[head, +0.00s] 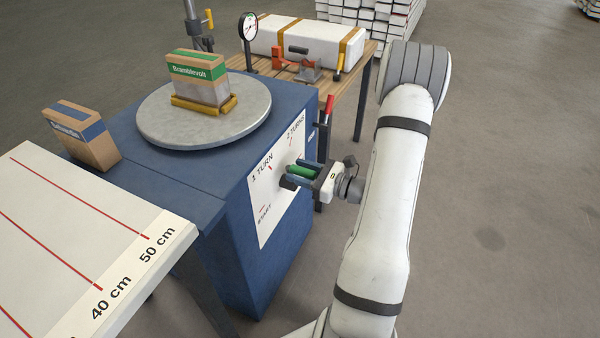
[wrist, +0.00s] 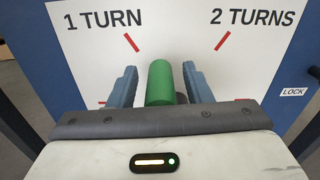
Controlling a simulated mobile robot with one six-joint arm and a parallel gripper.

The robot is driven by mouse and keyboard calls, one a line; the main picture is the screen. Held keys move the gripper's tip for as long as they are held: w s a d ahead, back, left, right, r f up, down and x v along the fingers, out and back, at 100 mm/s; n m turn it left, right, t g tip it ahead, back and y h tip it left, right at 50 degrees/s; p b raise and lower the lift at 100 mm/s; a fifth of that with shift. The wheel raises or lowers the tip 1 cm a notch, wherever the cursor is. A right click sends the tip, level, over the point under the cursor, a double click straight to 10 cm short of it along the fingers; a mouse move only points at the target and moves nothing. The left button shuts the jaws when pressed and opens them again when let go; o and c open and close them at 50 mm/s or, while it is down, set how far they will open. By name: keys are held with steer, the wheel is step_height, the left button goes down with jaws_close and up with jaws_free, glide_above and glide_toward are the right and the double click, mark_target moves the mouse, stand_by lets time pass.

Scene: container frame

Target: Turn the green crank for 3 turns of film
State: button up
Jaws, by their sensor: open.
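The green crank handle (head: 299,171) sticks out from the white dial plate (head: 266,190) on the side of the blue machine (head: 240,262). The plate carries the marks START, 1 TURN and 2 TURNS. My gripper (head: 297,174) is open, with its blue fingers on either side of the green handle. In the wrist view the green handle (wrist: 160,84) stands between the two fingers (wrist: 161,90), with a visible gap on each side. The crank's arm is mostly hidden. A boxed load labelled Bramblevolt (head: 197,75) stands on the round grey turntable (head: 160,115).
A brown box with a blue band (head: 82,135) stands left of the turntable. A white measuring table (head: 60,240) is in front at left. A red-handled lever (head: 327,108) and a LOCK label (wrist: 293,92) are right of the plate. A wooden bench (head: 352,80) stands behind.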

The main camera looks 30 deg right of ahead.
steer(key=shift+c, duration=0.6)
jaws_close()
steer(key=shift+a, duration=0.3)
steer(key=shift+d, duration=0.3)
steer(key=shift+d, duration=0.15)
